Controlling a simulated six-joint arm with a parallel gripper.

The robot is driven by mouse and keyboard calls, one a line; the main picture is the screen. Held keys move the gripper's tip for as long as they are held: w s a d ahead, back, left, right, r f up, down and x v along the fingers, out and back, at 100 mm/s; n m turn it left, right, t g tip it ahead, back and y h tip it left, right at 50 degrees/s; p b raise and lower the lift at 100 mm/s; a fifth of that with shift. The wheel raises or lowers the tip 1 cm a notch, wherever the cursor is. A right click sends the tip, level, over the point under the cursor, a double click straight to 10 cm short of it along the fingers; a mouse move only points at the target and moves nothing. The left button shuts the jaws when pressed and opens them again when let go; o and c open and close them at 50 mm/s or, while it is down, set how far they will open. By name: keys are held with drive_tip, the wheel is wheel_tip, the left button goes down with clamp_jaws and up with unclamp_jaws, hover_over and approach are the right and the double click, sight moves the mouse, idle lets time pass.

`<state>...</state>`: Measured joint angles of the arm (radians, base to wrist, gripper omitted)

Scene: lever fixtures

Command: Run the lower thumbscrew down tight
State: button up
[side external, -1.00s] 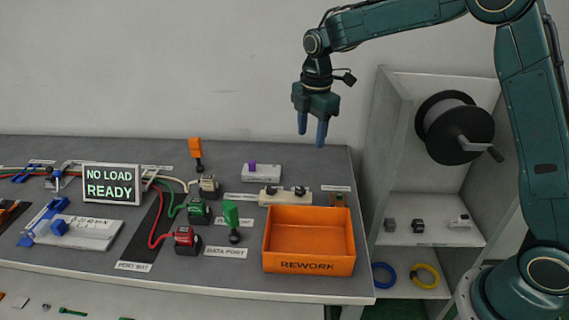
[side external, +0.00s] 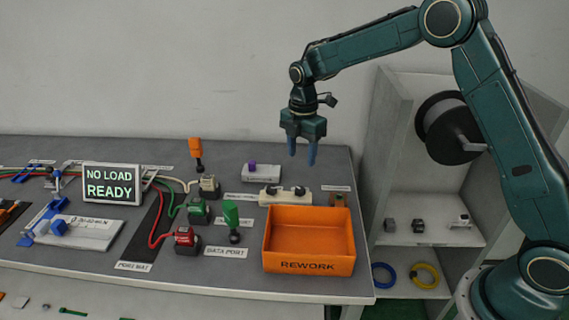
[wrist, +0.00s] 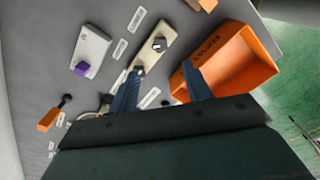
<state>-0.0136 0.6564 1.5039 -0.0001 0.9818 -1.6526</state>
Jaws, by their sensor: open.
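I cannot tell which one is the lower, or how tight either is. My gripper (side external: 302,158) is open and empty, pointing down in the air above the block, touching nothing. Its fingers also show in the wrist view (wrist: 162,72).
The orange REWORK bin (side external: 308,268) stands in front of the block. A white box with a purple knob (side external: 261,173) lies behind it. An upright green-handled lever (side external: 232,220) and an orange-handled lever (side external: 196,152) stand to the left. The sign (side external: 110,184) reads NO LOAD READY.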

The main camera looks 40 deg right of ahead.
sight(300, 189)
wheel_tip(300, 189, down, 11)
drive_tip(key=shift+r, duration=0.1)
idle(0.4)
drive_tip(key=c, duration=1)
